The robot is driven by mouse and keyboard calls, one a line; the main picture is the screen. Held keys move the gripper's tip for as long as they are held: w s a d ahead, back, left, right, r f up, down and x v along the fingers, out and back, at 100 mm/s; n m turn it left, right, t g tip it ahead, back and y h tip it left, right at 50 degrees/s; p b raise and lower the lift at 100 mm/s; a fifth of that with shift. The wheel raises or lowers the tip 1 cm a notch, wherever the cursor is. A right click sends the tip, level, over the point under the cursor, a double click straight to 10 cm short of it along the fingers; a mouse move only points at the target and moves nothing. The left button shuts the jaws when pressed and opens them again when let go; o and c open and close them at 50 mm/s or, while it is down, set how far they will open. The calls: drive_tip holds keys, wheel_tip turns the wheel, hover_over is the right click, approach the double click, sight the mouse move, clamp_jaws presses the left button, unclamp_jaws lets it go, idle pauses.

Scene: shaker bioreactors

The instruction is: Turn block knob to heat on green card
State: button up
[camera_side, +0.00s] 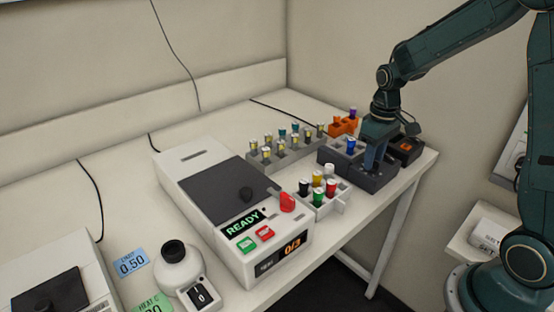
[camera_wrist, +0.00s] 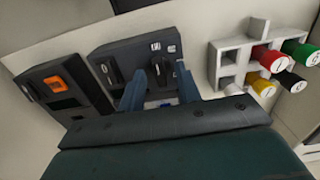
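The dark block heater (camera_side: 372,180) stands at the right end of the bench. In the wrist view its dark face (camera_wrist: 118,55) carries a black knob (camera_wrist: 160,68) with small white marks behind it. My gripper (camera_wrist: 161,74) is open, its two blue fingers apart on either side of this knob; I cannot tell whether either touches it. In the side view my gripper (camera_side: 375,160) points down at the block and hides the knob. The green card (camera_side: 152,304) lies at the bottom left, cut by the frame edge; its heat value reads about 30.
A white rack (camera_side: 323,205) with coloured-cap tubes stands close beside the block. A grey tube rack (camera_side: 285,150) and orange rack (camera_side: 345,126) are behind. A dark device with an orange switch (camera_wrist: 55,84) adjoins the block. A shaker (camera_side: 225,190) reads READY; a blue card (camera_side: 131,262) reads 0.50.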

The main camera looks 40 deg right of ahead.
drive_tip(key=shift+f, duration=0.2)
clamp_jaws()
drive_tip(key=shift+m, duration=0.5)
drive_tip(key=m, duration=0.3)
drive_tip(key=shift+m, duration=2.4)
